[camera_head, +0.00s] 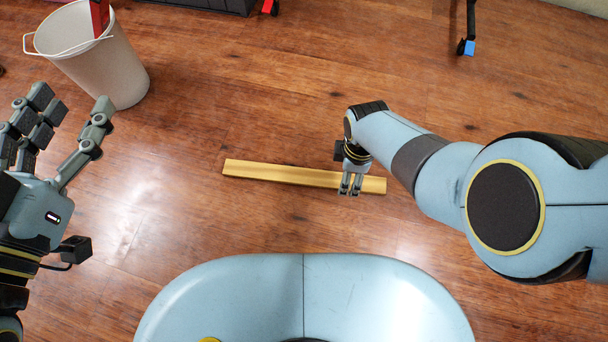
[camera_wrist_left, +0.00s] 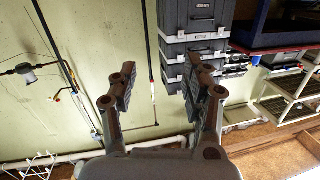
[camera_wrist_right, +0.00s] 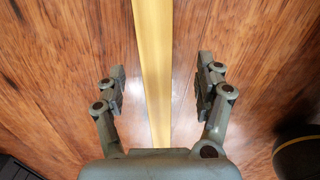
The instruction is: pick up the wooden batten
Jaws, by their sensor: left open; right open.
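The wooden batten (camera_head: 275,173) is a long, pale yellow strip lying flat on the floor in the middle of the head view. My right gripper (camera_head: 351,190) is over the batten's right part, pointing down. In the right wrist view the batten (camera_wrist_right: 153,60) runs lengthwise between the open fingers of the right gripper (camera_wrist_right: 160,90), with a gap on each side. I cannot tell how high the fingers are above the floor. My left gripper (camera_head: 72,125) is open and empty at the left, away from the batten. In the left wrist view its fingers (camera_wrist_left: 157,90) face a wall and stacked cases.
A white bucket (camera_head: 105,70) with a red item (camera_head: 99,15) in it stands at the upper left, close to my left gripper. A dark case (camera_head: 205,4) is at the top edge. A thin dark leg with a blue piece (camera_head: 469,48) stands upper right. The floor around the batten is clear.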

